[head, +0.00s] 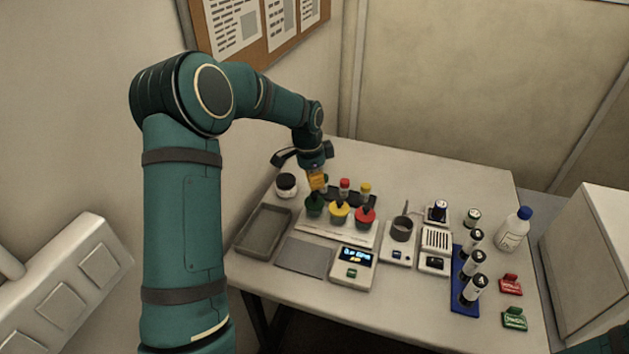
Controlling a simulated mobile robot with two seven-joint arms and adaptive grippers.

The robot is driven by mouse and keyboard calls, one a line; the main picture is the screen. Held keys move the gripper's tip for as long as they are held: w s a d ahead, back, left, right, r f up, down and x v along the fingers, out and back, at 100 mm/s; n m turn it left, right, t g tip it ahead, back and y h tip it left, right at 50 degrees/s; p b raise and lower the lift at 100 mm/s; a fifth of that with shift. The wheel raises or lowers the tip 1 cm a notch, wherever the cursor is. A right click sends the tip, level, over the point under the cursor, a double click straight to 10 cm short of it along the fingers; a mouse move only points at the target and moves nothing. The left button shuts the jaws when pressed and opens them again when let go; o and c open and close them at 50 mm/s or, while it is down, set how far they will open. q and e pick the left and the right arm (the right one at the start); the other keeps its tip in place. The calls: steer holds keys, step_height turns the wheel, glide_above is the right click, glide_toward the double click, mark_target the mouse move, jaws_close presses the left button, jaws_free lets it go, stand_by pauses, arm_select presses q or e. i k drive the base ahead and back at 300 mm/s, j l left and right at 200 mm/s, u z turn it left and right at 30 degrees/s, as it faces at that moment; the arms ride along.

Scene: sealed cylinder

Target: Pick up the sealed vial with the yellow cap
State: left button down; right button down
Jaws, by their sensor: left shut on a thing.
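A vial with a yellow cap (365,188) stands upright in a dark rack (355,201) towards the back of the table. A vial with a red cap (345,184) stands to its left in the same rack. My left gripper (318,182), with orange-yellow fingers, points down at the left end of this rack. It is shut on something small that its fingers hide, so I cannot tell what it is. It is clear of the yellow-capped vial, with the red-capped one between. My right gripper is not in view.
A dark-lidded jar (286,184) and grey tray (240,240) are at left. Devices, a blue rack (464,302) of tubes and a bottle (511,232) fill the right.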

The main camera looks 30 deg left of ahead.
mark_target(364, 198)
steer(key=k, duration=1)
